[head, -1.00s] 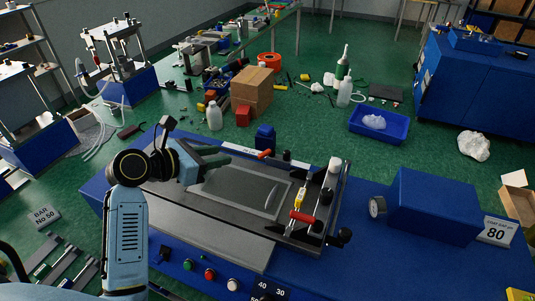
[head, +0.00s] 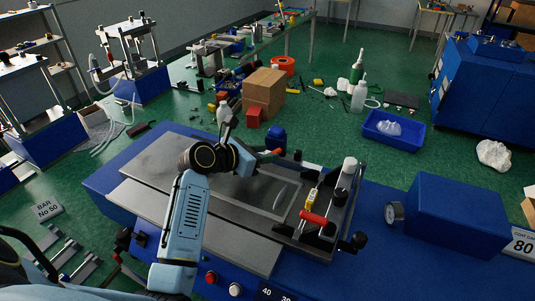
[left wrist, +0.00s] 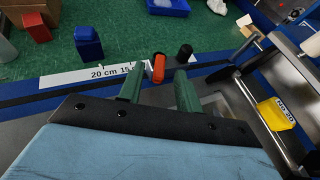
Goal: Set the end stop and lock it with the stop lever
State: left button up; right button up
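My left gripper (head: 258,160) is over the far edge of the press bed. In the left wrist view its two green fingers (left wrist: 158,82) are apart, with the orange lever handle (left wrist: 158,67) showing between their tips; I cannot tell whether they touch it. The orange lever also shows in the head view (head: 275,152), just beyond the gripper. A white scale strip (left wrist: 95,74) marked "20 cm 15" runs along the far edge, partly hidden by the gripper. A black knob (left wrist: 184,51) stands right of the lever. I cannot clearly identify the end stop. My right gripper is out of view.
A dark blue block (head: 276,138) stands behind the lever. A blue housing with a gauge (head: 394,213) is at the right. The grey bed (head: 160,165) is clear at left.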

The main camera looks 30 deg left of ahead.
pick_arm(q)
jog(key=shift+x, duration=0.8)
grip_shut()
